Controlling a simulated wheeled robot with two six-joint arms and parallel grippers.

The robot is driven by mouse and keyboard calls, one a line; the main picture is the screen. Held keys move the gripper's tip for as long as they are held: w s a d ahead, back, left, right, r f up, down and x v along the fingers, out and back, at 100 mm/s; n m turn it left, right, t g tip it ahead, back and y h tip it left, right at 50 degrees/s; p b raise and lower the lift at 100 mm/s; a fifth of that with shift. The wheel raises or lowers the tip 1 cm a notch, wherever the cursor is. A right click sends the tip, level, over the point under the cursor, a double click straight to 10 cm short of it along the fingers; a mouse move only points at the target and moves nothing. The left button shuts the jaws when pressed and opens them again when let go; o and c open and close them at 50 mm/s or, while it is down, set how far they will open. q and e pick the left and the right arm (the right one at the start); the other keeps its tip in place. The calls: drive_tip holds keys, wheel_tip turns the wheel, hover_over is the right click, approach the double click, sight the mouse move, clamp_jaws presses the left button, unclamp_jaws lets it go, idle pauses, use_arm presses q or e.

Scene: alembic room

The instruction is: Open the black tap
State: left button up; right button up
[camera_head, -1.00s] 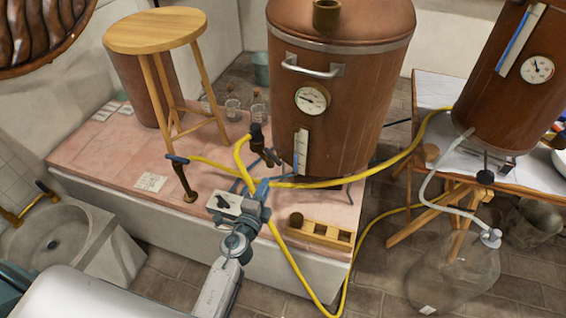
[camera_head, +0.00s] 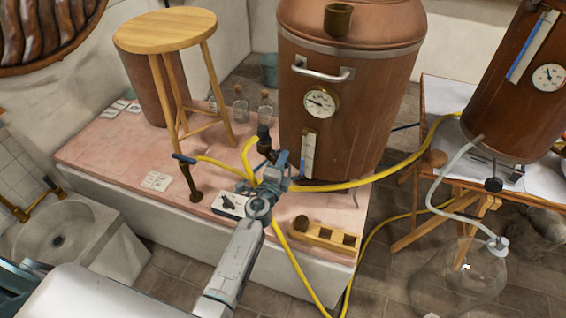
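The large copper vessel (camera_head: 350,110) stands on the pink tiled platform. A black tap (camera_head: 264,138) sticks out at its lower left, with a yellow hose (camera_head: 250,153) beside it. My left gripper (camera_head: 268,168) is just below and in front of the tap. Its blue-grey fingers look spread, with one on each side. I see nothing held, and a gap seems to remain between the fingers and the tap. The fingers and wrist hide part of the hose and the area under the tap. My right gripper is not in view.
A wooden stool (camera_head: 165,31) stands left of the vessel, near a dark pipe fitting (camera_head: 193,184). Glass bottles (camera_head: 240,108) stand behind. A wooden rack (camera_head: 325,237) lies at the platform's front. A second copper vessel (camera_head: 515,90) and a glass flask (camera_head: 458,278) are at right.

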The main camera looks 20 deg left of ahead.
use_arm(q)
clamp_jaws()
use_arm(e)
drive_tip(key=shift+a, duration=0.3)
